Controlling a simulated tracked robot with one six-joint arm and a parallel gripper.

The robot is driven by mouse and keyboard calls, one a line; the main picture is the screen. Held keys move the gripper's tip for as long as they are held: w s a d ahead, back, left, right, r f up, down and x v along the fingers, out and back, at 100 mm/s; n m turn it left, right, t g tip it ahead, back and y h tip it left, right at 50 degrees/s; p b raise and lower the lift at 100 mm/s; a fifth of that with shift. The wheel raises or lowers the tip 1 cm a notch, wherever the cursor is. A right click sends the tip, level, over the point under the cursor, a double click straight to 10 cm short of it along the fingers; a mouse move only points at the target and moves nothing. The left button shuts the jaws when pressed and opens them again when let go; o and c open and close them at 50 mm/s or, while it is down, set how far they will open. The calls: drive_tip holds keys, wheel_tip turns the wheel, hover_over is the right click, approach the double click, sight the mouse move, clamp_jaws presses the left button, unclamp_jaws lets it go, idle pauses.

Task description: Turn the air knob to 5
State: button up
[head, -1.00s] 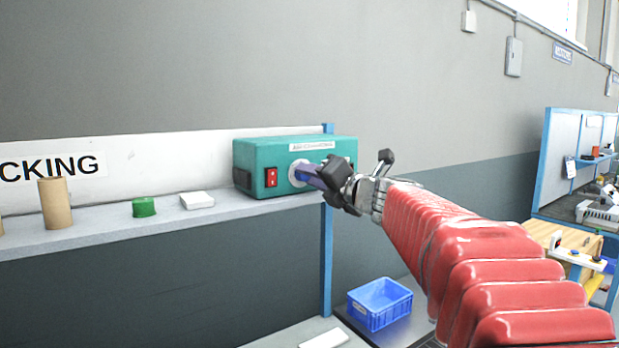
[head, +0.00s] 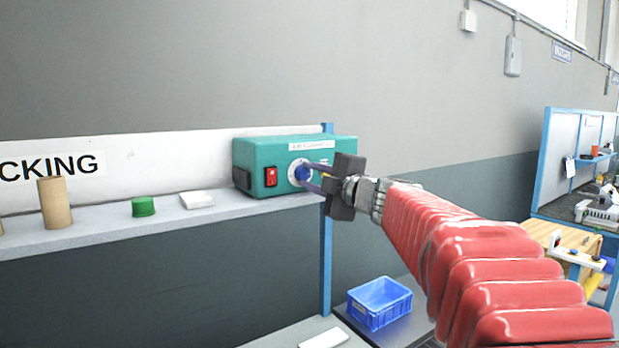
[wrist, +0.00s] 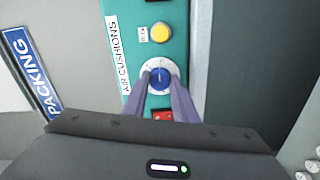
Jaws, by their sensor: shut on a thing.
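The air knob (head: 303,172) is a round blue knob on a white dial on the front of the teal blower box (head: 255,152). In the wrist view the knob (wrist: 159,78) sits between the two purple-grey fingertips. My gripper (head: 310,174) is shut on it, one finger on each side; its fingertips also show in the wrist view (wrist: 160,84). The dial's marks are too small to read, so I cannot tell the setting. The wrist view is turned sideways, with the "AIR CUSHIONS" label (wrist: 124,58) to the knob's left.
A red rocker switch (head: 271,176) is beside the knob; a yellow button (wrist: 161,33) is on its other side. The shelf (head: 100,235) holds a cardboard tube (head: 54,203), green roll (head: 143,206) and white block (head: 197,199). A blue bin (head: 380,303) stands below.

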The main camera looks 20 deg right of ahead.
drive_tip(key=shift+d+f+m, duration=0.2)
drive_tip(key=shift+f+m, duration=0.05)
drive_tip(key=shift+m, duration=0.45)
drive_tip(key=shift+f, duration=0.1)
drive_tip(key=o, duration=1)
drive_tip(key=shift+a+r, duration=0.1)
drive_tip(key=shift+r, duration=0.1)
drive_tip(key=shift+o, duration=0.2)
drive_tip(key=s+d, duration=0.2)
drive_tip(key=s, duration=1.1)
drive_tip(key=shift+s+d, duration=0.25)
drive_tip(key=shift+d, duration=0.1)
